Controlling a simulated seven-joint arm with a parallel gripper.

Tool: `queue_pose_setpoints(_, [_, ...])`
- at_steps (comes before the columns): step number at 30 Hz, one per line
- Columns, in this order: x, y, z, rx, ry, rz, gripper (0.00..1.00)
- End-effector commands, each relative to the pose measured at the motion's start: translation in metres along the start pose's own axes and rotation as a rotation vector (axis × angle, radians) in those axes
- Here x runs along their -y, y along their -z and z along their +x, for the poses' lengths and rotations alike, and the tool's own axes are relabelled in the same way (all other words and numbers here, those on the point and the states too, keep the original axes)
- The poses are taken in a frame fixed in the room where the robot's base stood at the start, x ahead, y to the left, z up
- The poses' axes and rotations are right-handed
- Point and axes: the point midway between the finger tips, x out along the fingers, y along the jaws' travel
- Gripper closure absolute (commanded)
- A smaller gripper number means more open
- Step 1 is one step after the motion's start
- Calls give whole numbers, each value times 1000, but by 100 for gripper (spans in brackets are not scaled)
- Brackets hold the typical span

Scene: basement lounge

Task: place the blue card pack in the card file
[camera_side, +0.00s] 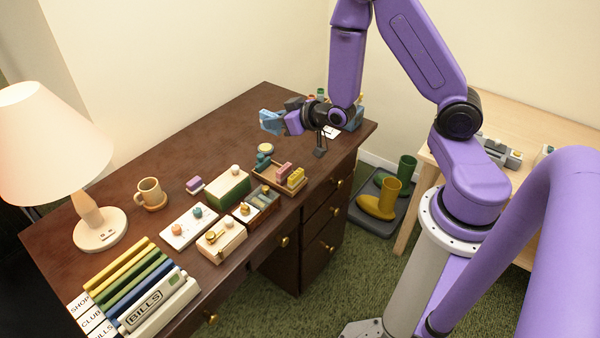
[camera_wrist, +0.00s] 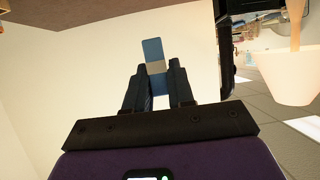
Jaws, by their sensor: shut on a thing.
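My gripper (camera_wrist: 154,80) points up in the wrist view, its two dark fingers shut on a small blue block with a pale band, the blue card pack (camera_wrist: 152,48). In the side view my gripper (camera_side: 281,120) is turned sideways over the far end of the dark desk, with light blue (camera_side: 268,122) at its left end. Detail there is too small to separate pack from fingers. A shallow wooden tray (camera_side: 292,191) holding pink and yellow blocks stands in front of the gripper, apart from it. I cannot tell for sure which holder is the card file.
A green box (camera_side: 229,190), a dark compartment box (camera_side: 265,210), a cream box (camera_side: 222,246) and a white panel (camera_side: 186,229) crowd the desk middle. A mug (camera_side: 149,192), lamp (camera_side: 94,215) and row of binders (camera_side: 135,277) stand left. The desk's back left is clear.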

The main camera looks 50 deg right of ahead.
Motion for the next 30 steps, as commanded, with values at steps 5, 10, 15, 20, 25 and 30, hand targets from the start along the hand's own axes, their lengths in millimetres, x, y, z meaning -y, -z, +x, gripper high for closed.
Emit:
queue_pose_setpoints(5, [23,9,-15,-1,-20,9,100])
queue_pose_setpoints(10, [31,11,-22,1,-34,15,100])
queue_pose_setpoints(15, [19,7,-14,4,-31,11,100])
queue_pose_setpoints(20, [-7,-4,3,6,-7,0,100])
queue_pose_setpoints(25, [-38,-22,17,6,28,-15,100])
queue_pose_setpoints(30, [-65,-42,25,6,63,-31,100])
